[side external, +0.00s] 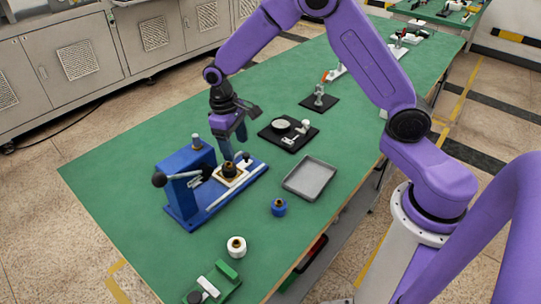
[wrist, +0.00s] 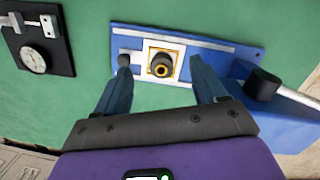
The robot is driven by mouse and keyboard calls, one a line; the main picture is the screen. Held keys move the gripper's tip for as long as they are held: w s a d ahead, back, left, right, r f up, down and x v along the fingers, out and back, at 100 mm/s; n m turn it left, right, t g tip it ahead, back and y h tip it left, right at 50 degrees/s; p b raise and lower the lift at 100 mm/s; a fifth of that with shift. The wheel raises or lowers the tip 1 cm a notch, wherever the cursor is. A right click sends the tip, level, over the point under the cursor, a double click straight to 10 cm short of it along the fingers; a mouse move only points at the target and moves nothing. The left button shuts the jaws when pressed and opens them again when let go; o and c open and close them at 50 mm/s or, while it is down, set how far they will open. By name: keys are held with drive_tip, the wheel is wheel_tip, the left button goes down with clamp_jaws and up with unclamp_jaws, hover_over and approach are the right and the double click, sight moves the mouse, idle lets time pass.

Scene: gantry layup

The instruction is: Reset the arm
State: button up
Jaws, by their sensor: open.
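My purple arm reaches over the green table (side external: 110,190). My gripper (side external: 234,148) points down above a blue press-like fixture (side external: 182,185) with a black-knobbed lever. In the wrist view my gripper (wrist: 162,78) is open, its two blue fingers apart with nothing held between them. Beyond the fingertips, a dark round part with a brass-coloured ring (wrist: 162,64) sits in a square pale seat on the fixture's blue base (wrist: 222,57). It also shows below my gripper in the side view (side external: 229,169). I cannot tell the exact height of the fingertips above it.
A grey tray (side external: 309,178) lies right of the fixture. A blue cylinder (side external: 279,207) and a white cylinder (side external: 236,246) stand in front. A black plate with a dial gauge (side external: 288,134) lies behind. A green fixture (side external: 213,284) is at the near edge.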

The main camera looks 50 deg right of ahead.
drive_tip(key=s+a+r+n, duration=0.15)
drive_tip(key=s+r, duration=0.25)
drive_tip(key=s, duration=0.5)
drive_tip(key=s+r+n, duration=0.3)
drive_tip(key=s+r, duration=0.2)
drive_tip(key=s, duration=0.3)
drive_tip(key=s+d+r+n+t+y, duration=0.1)
drive_tip(key=s+d+n, duration=0.3)
drive_tip(key=s, duration=1)
drive_tip(key=shift+s+d+r, duration=0.15)
drive_tip(key=shift+d+r, duration=0.3)
drive_tip(key=shift+d, duration=0.15)
